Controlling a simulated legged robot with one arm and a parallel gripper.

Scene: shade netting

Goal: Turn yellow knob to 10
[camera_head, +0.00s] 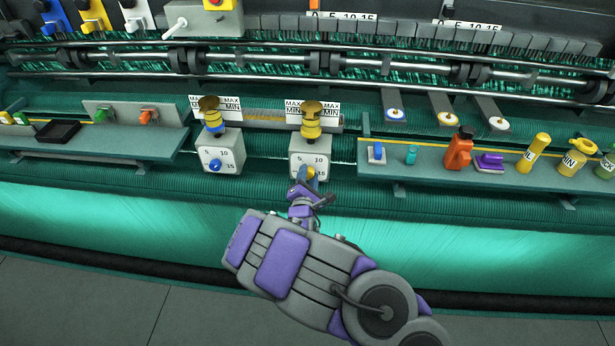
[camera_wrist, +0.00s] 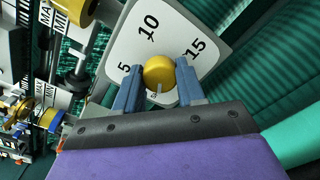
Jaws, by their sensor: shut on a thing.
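The round yellow knob (camera_wrist: 158,72) sits on a white dial face (camera_wrist: 170,35) marked 5, 10 and 15. My gripper (camera_wrist: 157,86) has its two blue fingers on either side of the knob, shut on it. A small pale mark shows on the knob's lower side in the wrist view, facing my gripper and away from the 10; whether it is the pointer I cannot tell. In the head view the dial box (camera_head: 310,158) is the right one of two, and my gripper (camera_head: 308,178) covers much of its lower face.
A similar box (camera_head: 219,155) with a blue knob (camera_head: 215,165) stands to the left. Yellow fittings (camera_head: 311,120) with MAX/MIN labels rise above both boxes. A shelf (camera_head: 400,165) with bottles and tools lies to the right, another shelf (camera_head: 130,148) to the left.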

